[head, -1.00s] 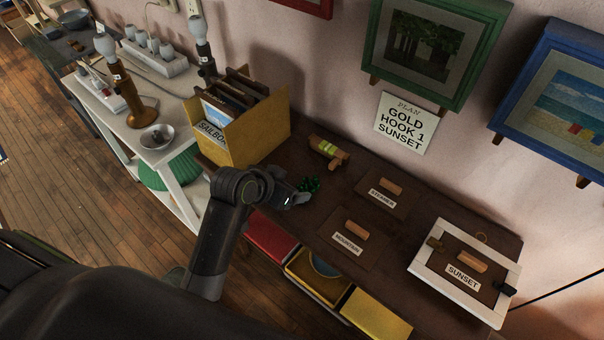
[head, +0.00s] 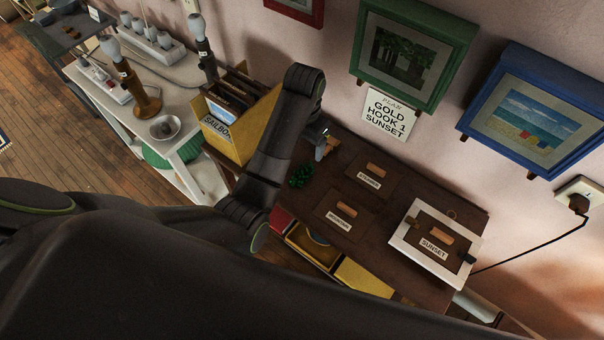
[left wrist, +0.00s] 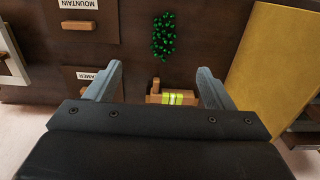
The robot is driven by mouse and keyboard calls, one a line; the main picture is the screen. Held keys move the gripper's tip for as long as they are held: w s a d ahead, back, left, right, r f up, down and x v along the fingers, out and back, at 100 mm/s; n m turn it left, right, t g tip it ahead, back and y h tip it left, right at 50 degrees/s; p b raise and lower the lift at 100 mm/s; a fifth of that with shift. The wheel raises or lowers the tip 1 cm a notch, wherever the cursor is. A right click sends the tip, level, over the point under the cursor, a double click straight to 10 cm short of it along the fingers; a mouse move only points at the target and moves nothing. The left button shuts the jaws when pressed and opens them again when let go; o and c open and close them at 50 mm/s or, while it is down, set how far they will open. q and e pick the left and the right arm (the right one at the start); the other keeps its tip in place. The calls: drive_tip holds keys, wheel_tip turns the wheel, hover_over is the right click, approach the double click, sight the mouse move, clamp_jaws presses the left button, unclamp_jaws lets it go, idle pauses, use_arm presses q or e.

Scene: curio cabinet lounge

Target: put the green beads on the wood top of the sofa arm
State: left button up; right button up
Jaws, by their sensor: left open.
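The green beads (head: 301,176) lie in a small heap on the dark wood table, left of the labelled brown panels. They also show in the left wrist view (left wrist: 164,36), beyond my fingertips and apart from them. My left gripper (head: 322,140) is near the back of the table, above and behind the beads, partly hidden by its own arm. In the left wrist view the fingers (left wrist: 158,78) are wide apart with nothing between the tips. My right gripper is not in view. I cannot make out a sofa arm in either view.
A wooden piece with a yellow-green band (left wrist: 172,98) lies close to my left gripper. A yellow box of pictures (head: 262,125) stands to the left. A white frame (head: 400,238) with a panel labelled SUNSET lies at the right. Framed pictures hang on the wall behind.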

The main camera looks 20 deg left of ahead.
use_arm(q)
drive_tip(key=p, duration=0.2)
hover_over(302, 172)
drive_tip(key=f, duration=0.9)
drive_tip(key=shift+s+d+f, duration=0.25)
drive_tip(key=shift+s+d, duration=0.05)
drive_tip(key=shift+s, duration=0.05)
drive_tip(key=shift+w+a+f, duration=0.1)
drive_tip(key=shift+w+f, duration=0.05)
drive_tip(key=shift+f, duration=0.65)
drive_tip(key=shift+w+a+f, duration=0.1)
drive_tip(key=shift+f, duration=0.7)
drive_tip(key=shift+w+a+f, duration=0.1)
drive_tip(key=shift+w+f, duration=0.05)
drive_tip(key=shift+f, duration=1.15)
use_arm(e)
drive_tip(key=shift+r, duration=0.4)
use_arm(q)
drive_tip(key=shift+c, duration=0.3)
drive_tip(key=c, duration=1.1)
